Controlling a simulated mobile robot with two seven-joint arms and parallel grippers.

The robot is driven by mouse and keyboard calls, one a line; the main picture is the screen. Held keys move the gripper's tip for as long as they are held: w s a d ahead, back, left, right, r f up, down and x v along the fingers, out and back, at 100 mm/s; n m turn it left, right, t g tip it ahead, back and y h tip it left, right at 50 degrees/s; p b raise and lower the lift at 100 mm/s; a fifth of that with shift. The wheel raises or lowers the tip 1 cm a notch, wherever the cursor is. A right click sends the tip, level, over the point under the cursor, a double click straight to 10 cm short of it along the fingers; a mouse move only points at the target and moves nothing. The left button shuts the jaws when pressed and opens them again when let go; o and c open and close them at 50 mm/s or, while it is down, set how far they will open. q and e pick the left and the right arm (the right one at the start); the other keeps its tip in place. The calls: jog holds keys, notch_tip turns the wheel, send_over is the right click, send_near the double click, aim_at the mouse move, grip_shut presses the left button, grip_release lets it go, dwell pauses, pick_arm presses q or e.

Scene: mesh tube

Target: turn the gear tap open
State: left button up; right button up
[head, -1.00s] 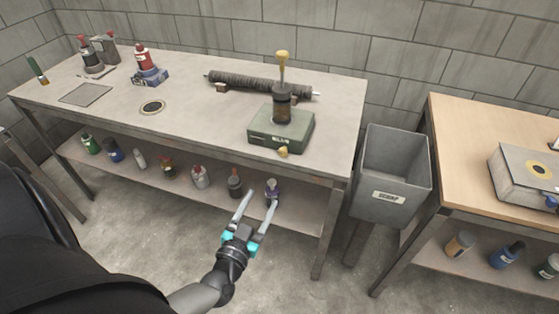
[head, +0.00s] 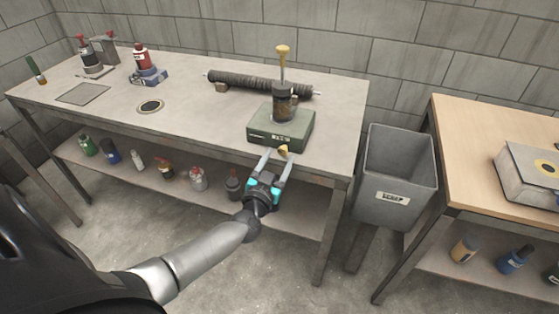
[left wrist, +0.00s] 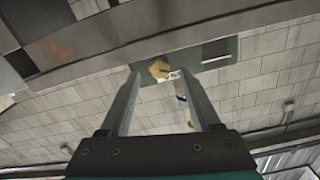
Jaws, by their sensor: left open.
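The gear tap (head: 284,149) is a small yellow-brass knob on the front of a green box (head: 262,137). The box stands at the front right of the workbench and carries a dark cylinder (head: 284,104) with a brass-topped rod. My left gripper (head: 277,156) is open, its fingertips up by the tap at the bench's front edge. In the left wrist view the tap (left wrist: 159,69) shows just beyond and between the two open fingers (left wrist: 164,82). Whether the fingers touch it, I cannot tell. My right gripper is not in view.
A grey scrap bin (head: 395,180) stands right of the workbench (head: 200,107). A dark ribbed roller (head: 258,84) lies behind the green box. Several bottles stand on the lower shelf (head: 148,175). A wooden table (head: 480,150) is at the right.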

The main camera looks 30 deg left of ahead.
pick_arm(q)
jog(key=shift+w+a, duration=0.1)
jog(key=shift+w, duration=0.5)
jog(key=shift+c, duration=0.3)
grip_shut()
